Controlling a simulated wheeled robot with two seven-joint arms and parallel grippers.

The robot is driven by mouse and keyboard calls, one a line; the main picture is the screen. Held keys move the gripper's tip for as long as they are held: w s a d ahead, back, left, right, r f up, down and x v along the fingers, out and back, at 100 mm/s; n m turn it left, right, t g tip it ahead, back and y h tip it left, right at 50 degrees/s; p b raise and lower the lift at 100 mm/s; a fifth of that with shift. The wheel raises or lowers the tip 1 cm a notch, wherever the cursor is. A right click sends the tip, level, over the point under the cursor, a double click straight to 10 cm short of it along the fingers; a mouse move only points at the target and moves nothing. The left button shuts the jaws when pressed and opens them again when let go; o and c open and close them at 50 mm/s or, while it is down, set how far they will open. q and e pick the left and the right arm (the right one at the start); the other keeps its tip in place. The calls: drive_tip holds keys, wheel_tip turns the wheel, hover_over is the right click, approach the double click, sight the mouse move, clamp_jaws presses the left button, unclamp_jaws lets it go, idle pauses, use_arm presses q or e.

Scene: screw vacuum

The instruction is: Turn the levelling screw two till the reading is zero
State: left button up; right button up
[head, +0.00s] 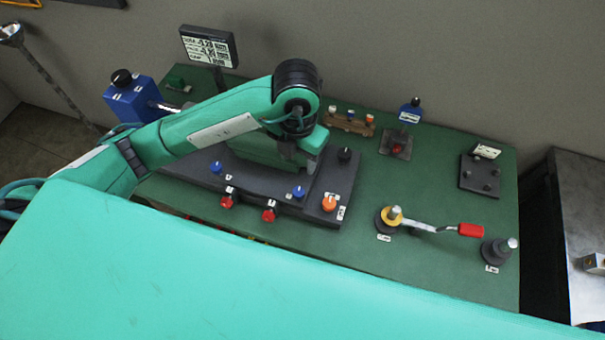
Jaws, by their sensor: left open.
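A dark panel (262,193) on the green bench carries several knobs. Red knobs stick out at its front, one at left (227,201) and one at right (268,215). Blue knobs (298,192), an orange knob (328,203) and a black knob (345,155) sit on top. Their small labels are too small to read, so I cannot tell which is levelling screw two. A display (208,46) stands behind, its digits unclear. My left gripper (287,157) is open above the panel, partly hidden by its wrist, with no knob visibly between its fingers. My right gripper is out of view.
A crank with a red handle (470,230) lies on the bench at right, near a dark post (496,250). A blue box (133,102) stands at left. A wooden rack (348,124) and small fixtures (396,145) stand behind. My own teal body covers the foreground.

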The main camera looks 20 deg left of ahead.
sight(298, 191)
use_arm(q)
drive_tip(key=f, duration=0.4)
drive_tip(key=f+p, duration=0.1)
drive_tip(key=f, duration=0.7)
drive_tip(key=shift+s+p, duration=0.3)
drive_tip(key=shift+p, duration=0.1)
drive_tip(key=shift+f, duration=0.7)
drive_tip(key=c, duration=1)
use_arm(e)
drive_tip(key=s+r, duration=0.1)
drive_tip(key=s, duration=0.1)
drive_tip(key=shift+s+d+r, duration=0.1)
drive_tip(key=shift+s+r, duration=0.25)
